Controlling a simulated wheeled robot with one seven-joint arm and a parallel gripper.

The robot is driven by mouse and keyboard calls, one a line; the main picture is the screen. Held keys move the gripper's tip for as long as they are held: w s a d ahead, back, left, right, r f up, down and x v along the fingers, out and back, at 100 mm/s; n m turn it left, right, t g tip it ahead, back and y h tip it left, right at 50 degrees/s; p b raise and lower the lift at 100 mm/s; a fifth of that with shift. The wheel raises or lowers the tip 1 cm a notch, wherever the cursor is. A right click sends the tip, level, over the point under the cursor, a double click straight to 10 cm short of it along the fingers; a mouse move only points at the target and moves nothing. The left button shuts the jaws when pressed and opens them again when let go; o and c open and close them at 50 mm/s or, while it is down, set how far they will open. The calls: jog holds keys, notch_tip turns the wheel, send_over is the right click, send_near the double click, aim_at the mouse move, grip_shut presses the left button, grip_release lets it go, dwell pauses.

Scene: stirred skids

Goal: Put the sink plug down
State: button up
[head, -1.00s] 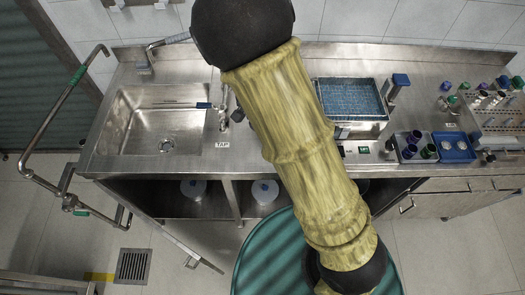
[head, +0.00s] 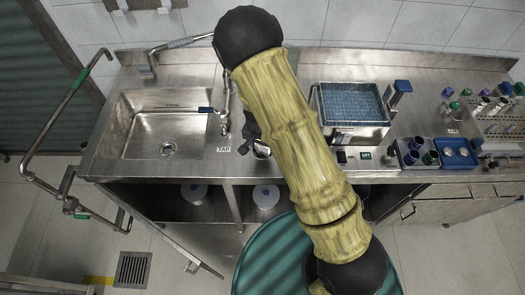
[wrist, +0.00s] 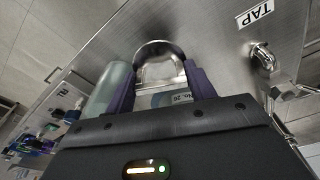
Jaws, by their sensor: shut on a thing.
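My gripper (wrist: 160,88) has dark purple fingers and is shut on a shiny metal piece with a rounded end, which I take to be the sink plug (wrist: 160,62). A pale tag reading "No. 26" shows between the fingers. In the head view my gripper (head: 256,138) is at the counter's front, just right of the TAP label, with the shiny plug (head: 262,150) partly hidden under it. I cannot tell whether the plug touches the steel surface.
The sink basin (head: 167,125) is left of my gripper, with a tap (head: 226,105) between. A water bath with a blue rack (head: 350,104) stands to the right. A translucent greenish cylinder (wrist: 111,88) is close left of the fingers in the wrist view.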

aim_at(263, 151)
notch_tip(263, 151, down, 4)
jog(key=shift+w+f, duration=0.1)
jog(key=shift+d, duration=0.1)
jog(key=shift+f, duration=0.1)
jog(key=o, duration=1)
